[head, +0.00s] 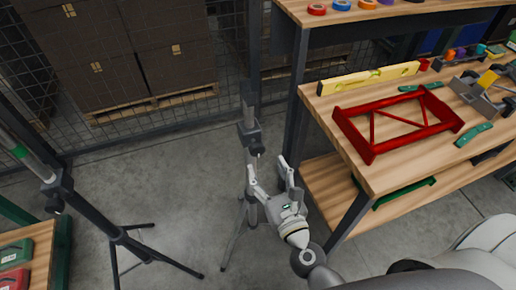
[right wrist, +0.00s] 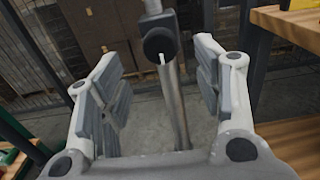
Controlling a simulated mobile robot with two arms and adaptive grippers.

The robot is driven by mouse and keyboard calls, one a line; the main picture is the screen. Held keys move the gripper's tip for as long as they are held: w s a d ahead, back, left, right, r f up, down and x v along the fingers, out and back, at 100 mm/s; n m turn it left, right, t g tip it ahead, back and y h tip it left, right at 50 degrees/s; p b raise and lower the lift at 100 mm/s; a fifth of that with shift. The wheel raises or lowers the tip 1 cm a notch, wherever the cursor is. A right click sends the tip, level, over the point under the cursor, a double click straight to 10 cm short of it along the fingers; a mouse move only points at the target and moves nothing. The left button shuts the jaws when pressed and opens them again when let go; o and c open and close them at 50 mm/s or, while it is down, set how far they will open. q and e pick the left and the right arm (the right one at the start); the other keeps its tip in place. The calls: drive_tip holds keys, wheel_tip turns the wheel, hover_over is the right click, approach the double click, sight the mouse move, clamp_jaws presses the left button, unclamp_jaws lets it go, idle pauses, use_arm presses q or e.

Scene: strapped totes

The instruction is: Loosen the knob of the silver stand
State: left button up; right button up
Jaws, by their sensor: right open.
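The silver stand (head: 248,122) stands upright on the floor near the middle of the head view, with a dark collar and a black knob (head: 258,148) facing me. My right gripper (head: 268,171) is open and empty just below and in front of the knob. In the right wrist view the knob (right wrist: 160,42) shows between the two spread fingers, near the top, apart from both. A thin light lever or pin hangs from it, and the silver pole (right wrist: 173,105) runs down behind. My left gripper is in neither view.
A second stand (head: 90,216) with a green-banded tube leans across the left side, its legs spread. A wooden workbench (head: 385,170) with a red frame (head: 400,122) and a yellow level (head: 368,77) is close on the right. Boxes on pallets stand behind a mesh fence.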

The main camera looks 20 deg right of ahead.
sight(259, 153)
drive_tip(key=w+p, duration=0.1)
drive_tip(key=w, duration=0.5)
drive_tip(key=shift+w+a, duration=0.1)
drive_tip(key=shift+w, duration=0.3)
drive_tip(key=shift+c, duration=0.4)
drive_tip(key=c, duration=0.9)
